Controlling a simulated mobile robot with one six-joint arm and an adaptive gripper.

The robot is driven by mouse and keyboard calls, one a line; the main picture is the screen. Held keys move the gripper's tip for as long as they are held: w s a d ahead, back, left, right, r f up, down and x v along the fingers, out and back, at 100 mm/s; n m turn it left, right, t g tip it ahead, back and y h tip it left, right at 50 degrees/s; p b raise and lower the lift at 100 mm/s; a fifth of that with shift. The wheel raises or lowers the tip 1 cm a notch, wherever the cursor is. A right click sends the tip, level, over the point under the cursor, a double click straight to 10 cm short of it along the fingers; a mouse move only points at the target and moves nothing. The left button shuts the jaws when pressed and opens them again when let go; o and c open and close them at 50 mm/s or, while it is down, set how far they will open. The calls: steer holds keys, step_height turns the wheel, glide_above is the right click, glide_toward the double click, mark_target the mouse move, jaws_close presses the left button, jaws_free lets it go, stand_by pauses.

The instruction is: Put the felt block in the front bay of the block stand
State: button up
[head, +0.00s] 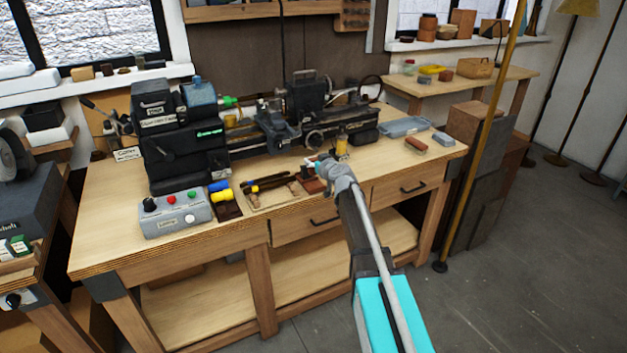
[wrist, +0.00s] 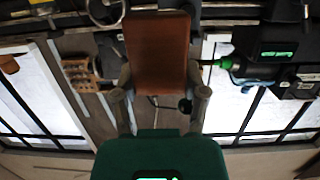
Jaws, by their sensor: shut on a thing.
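My gripper (wrist: 160,98) is shut on a reddish-brown block (wrist: 158,45), which stands out beyond the fingers in the wrist view. I cannot tell from its surface whether it is felt. In the head view my gripper (head: 325,168) is over the front middle of the workbench, in front of the lathe. A small dark red piece (head: 314,186) shows just below and left of it; I cannot tell whether it is part of the block stand or the held block. No stand bays can be made out clearly.
The lathe (head: 300,115) stands behind my gripper. A tool tray (head: 262,204), a dark holder (head: 228,211) with blue and yellow cylinders and a grey control box (head: 176,214) lie left. Right are a grey-blue tray (head: 405,126), a reddish block (head: 416,143) and a grey block (head: 443,139).

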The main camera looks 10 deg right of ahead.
steer(key=w+f+b, duration=0.5)
steer(key=shift+w+d+f, duration=0.1)
steer(key=shift+d+f, duration=0.15)
steer(key=shift+d, duration=0.15)
steer(key=shift+w+d+f+b, duration=0.1)
steer(key=shift+w+f+b, duration=0.4)
steer(key=shift+f+b, duration=0.25)
steer(key=shift+s+f+b, duration=0.1)
steer(key=shift+f+b, duration=1.15)
steer(key=shift+f, duration=0.15)
steer(key=o, duration=1.2)
steer(key=shift+c, duration=0.2)
steer(key=shift+r, duration=0.2)
